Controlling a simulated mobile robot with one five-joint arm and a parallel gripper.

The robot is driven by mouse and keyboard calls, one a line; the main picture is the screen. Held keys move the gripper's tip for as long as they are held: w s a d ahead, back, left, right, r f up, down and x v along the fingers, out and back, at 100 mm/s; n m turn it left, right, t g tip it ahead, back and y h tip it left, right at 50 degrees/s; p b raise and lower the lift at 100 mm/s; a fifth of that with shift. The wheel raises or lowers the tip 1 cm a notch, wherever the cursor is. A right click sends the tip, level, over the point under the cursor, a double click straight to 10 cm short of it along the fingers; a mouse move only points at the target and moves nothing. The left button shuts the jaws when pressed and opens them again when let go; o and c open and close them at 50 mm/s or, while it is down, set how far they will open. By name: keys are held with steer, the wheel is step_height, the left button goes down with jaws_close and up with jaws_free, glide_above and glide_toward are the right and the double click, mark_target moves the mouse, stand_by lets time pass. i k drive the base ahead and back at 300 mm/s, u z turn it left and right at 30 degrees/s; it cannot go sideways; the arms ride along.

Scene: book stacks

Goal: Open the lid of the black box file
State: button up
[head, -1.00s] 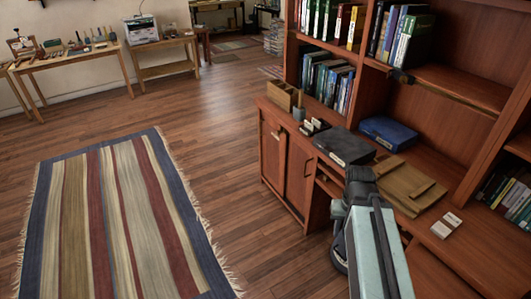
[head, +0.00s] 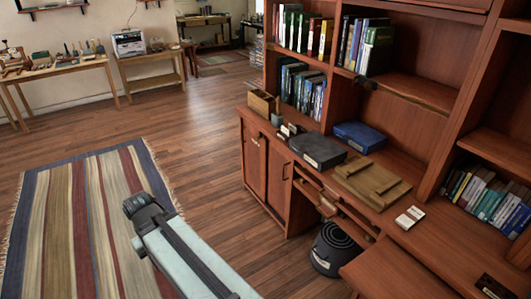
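The black box file (head: 318,150) lies flat on the counter of the wooden bookcase, near its front edge, with a pale label on its front. Its lid looks closed. A blue box file (head: 360,137) lies behind it to the right. My arm reaches up from the bottom of the head view, over the floor and the rug's right edge, left of and apart from the bookcase. The dark end of my arm (head: 143,208) shows, but its fingers cannot be made out.
A wooden board piece (head: 372,182) lies right of the black box file. A wooden holder (head: 262,103), small cup and white cards (head: 409,217) share the counter. A dark bin (head: 335,248) stands below. Striped rug (head: 85,215) and open floor lie left.

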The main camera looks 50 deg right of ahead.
mark_target(320, 147)
steer(key=u, duration=0.15)
steer(key=i, duration=1)
steer(key=z, duration=0.1)
